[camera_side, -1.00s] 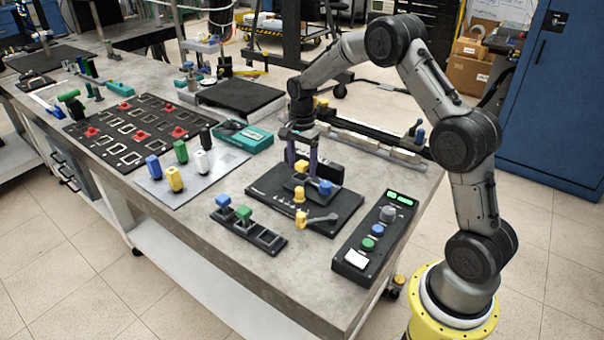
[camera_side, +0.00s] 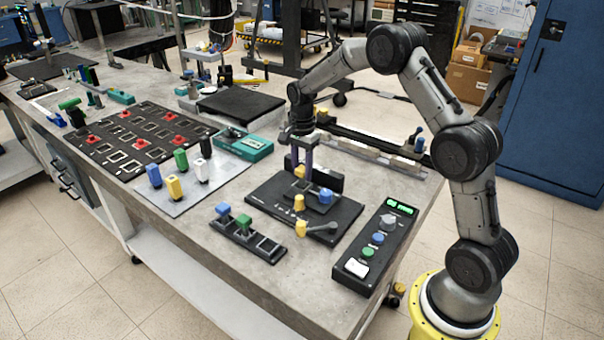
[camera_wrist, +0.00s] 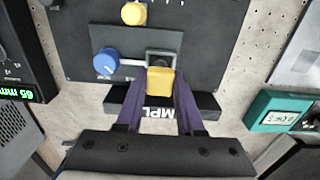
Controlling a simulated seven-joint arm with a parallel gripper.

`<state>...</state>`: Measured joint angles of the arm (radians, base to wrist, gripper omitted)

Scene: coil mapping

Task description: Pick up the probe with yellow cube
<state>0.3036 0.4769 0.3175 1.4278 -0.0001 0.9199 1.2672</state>
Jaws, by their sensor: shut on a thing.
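The yellow cube (camera_wrist: 161,84) sits between the two purple fingers of my gripper (camera_wrist: 160,92) in the wrist view. My gripper is shut on it. In the side view the cube (camera_side: 300,171) shows at the lower end of my gripper (camera_side: 302,168), over the black test plate (camera_side: 262,193). The probe body below the cube is mostly hidden, so I cannot tell whether it is clear of the plate. A grey square socket (camera_wrist: 163,58) lies just beyond the cube. A blue knob (camera_wrist: 107,62) with a silver link stands to its left.
A second yellow knob (camera_side: 299,203) and a yellow-ended lever (camera_side: 302,228) are near the plate's front. A control box (camera_side: 375,246) stands to the right. A rack (camera_side: 248,238) with blue and green pieces lies in front. A teal meter (camera_side: 245,144) is behind left.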

